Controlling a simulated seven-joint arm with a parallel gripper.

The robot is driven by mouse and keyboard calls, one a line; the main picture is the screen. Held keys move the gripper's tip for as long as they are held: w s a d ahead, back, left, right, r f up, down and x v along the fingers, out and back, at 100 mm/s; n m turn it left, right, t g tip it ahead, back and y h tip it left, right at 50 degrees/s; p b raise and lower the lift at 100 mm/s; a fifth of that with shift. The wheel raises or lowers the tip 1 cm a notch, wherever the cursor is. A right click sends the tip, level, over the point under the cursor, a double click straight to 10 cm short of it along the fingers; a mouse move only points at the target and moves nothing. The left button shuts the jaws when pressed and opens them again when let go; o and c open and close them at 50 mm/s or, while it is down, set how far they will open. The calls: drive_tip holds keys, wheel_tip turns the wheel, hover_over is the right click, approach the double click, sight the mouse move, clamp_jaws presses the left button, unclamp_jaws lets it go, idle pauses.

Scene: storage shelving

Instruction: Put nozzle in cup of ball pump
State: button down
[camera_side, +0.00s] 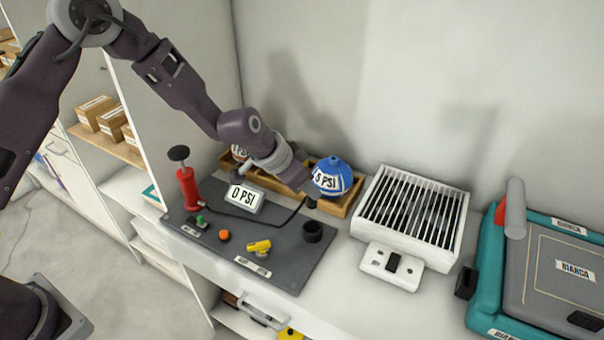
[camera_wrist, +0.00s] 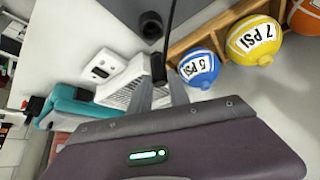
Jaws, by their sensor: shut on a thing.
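My gripper (camera_side: 306,191) is shut on the black nozzle (camera_side: 312,202) at the end of the pump's thin black hose. In the wrist view the nozzle (camera_wrist: 158,68) shows between the two grey fingertips (camera_wrist: 161,84). The cup (camera_side: 312,232), a short dark cylinder with an open top, stands on the right part of the grey pump board (camera_side: 290,274). The nozzle is apart from the cup, above and behind it. The cup also shows in the wrist view (camera_wrist: 150,26), beyond the nozzle. The red ball pump (camera_side: 188,190) with a black handle stands at the board's left.
A gauge reading 0 PSI (camera_side: 243,197) stands on the board, with green, orange and yellow parts (camera_side: 259,247) in front. A blue 5 PSI ball (camera_side: 335,177) sits in the wooden rack (camera_side: 352,196) close to my gripper. A white slatted box (camera_side: 412,212) stands right.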

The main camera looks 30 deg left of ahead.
sight(308, 204)
drive_tip(key=shift+w+d+r+m, duration=0.1)
drive_tip(key=shift+w+d+m, duration=0.05)
drive_tip(key=shift+m, duration=0.25)
drive_tip(key=shift+f, duration=2.9)
drive_tip(key=shift+f, duration=0.2)
drive_tip(key=shift+f, duration=0.7)
drive_tip(key=shift+f, duration=0.15)
drive_tip(key=shift+f, duration=0.55)
drive_tip(key=shift+f, duration=0.4)
